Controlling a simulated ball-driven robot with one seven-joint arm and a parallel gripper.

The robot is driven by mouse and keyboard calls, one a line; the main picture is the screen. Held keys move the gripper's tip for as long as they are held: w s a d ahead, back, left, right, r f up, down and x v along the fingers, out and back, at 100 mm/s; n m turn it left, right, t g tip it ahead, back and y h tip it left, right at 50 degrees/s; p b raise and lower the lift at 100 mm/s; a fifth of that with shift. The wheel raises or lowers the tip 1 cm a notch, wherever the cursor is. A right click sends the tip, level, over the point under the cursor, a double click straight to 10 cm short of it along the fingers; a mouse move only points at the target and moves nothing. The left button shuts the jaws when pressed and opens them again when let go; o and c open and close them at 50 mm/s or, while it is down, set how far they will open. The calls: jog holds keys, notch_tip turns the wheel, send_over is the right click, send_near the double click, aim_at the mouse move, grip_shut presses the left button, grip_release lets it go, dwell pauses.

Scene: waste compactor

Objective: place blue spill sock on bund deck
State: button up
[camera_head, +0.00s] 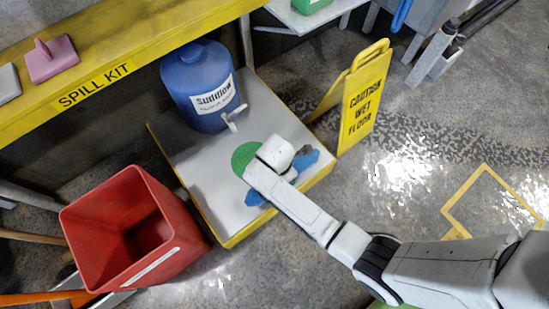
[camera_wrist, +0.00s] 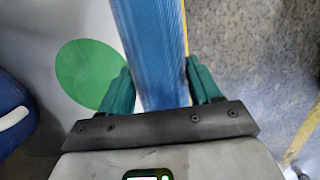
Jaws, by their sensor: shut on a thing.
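The blue spill sock (camera_head: 306,160) shows on both sides of my wrist in the head view, along the right side of the bund deck (camera_head: 203,160). The deck is a grey platform with yellow edges. In the wrist view the ribbed blue sock (camera_wrist: 155,45) runs between the green fingers of my gripper (camera_wrist: 158,82), which is shut on it. The sock lies along the deck's yellow edge, to the right of a green disc (camera_wrist: 88,72). My wrist hides the sock's middle in the head view. I cannot tell whether the sock touches the deck.
A blue drum (camera_head: 200,88) with a tap stands at the back of the deck. A red bin (camera_head: 130,230) stands left of the deck. A yellow wet-floor sign (camera_head: 364,98) stands beyond its right corner. A yellow spill kit shelf (camera_head: 130,45) overhangs the upper left.

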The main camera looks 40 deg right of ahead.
jog(key=a+f, duration=0.1)
jog(key=a+f+b, duration=0.1)
jog(key=shift+w+a+f, duration=0.15)
jog(key=shift+w+f, duration=0.15)
jog(key=shift+f, duration=0.1)
jog(key=shift+w+a+f+b, duration=0.15)
jog(key=shift+f+b, duration=0.45)
jog(key=shift+f, duration=0.3)
jog(key=shift+s+a+f+b, duration=0.1)
jog(key=shift+f+b, duration=0.5)
jog(key=shift+f, duration=0.3)
jog(key=shift+f, duration=0.15)
jog(key=o, duration=1.2)
jog(key=r+p, duration=0.2)
jog(key=r, duration=0.2)
jog(key=a+r+p, duration=0.1)
jog(key=r+p, duration=0.1)
jog(key=r, duration=0.2)
jog(key=r+p, duration=0.2)
jog(key=r, duration=0.2)
jog(key=shift+a+r+p, duration=0.1)
jog(key=shift+a+p, duration=0.2)
jog(key=shift+a, duration=0.1)
